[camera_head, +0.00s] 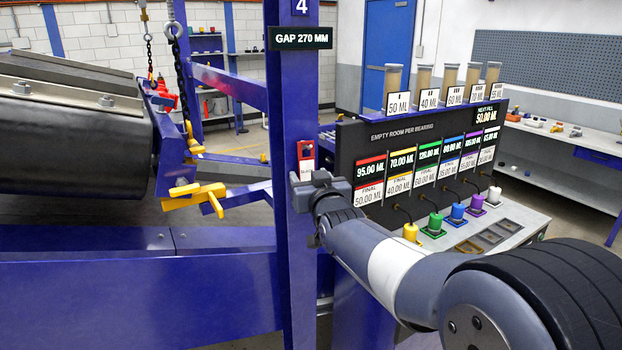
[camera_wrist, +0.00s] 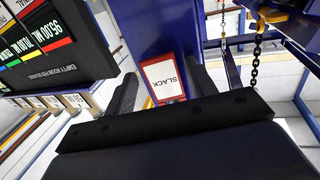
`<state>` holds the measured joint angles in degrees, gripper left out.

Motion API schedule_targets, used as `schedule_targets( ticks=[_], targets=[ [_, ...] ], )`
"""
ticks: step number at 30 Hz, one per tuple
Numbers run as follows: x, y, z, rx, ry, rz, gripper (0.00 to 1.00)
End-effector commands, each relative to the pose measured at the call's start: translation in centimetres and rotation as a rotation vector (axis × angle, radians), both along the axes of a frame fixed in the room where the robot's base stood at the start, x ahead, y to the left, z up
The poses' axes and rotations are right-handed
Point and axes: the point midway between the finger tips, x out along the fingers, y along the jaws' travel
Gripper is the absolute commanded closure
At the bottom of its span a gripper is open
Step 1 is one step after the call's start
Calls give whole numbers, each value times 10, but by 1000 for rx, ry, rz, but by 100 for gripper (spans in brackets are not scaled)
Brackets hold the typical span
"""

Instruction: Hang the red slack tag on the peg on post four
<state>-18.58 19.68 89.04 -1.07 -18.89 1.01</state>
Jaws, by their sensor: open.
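The red slack tag (camera_head: 306,150) is at the face of the blue post four (camera_head: 296,245), below the gap sign. In the wrist view the tag (camera_wrist: 163,78) shows a white face reading SLACK with a red border. My gripper (camera_head: 316,188) is just below and in front of the tag in the head view. In the wrist view its open jaws (camera_wrist: 163,92) have one finger on each side of the tag, with visible room beside it. The peg is not visible, so I cannot tell how the tag is held.
A black bearing panel (camera_head: 410,150) stands right of the post, with coloured grease fittings (camera_head: 434,224) in front. Left are yellow brackets (camera_head: 198,195), a hanging chain (camera_head: 181,75) and a blue beam (camera_head: 130,300). My arm crosses the lower right.

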Motion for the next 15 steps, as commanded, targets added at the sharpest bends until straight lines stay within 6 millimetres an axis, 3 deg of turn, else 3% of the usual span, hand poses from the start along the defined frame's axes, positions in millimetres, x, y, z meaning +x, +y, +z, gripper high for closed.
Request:
schedule_targets(
  ticks=[8,15],
  targets=[
    [-9,-1,0,0,-3,4,41],
    [-42,-14,-1,0,-4,2,41]
  ],
)
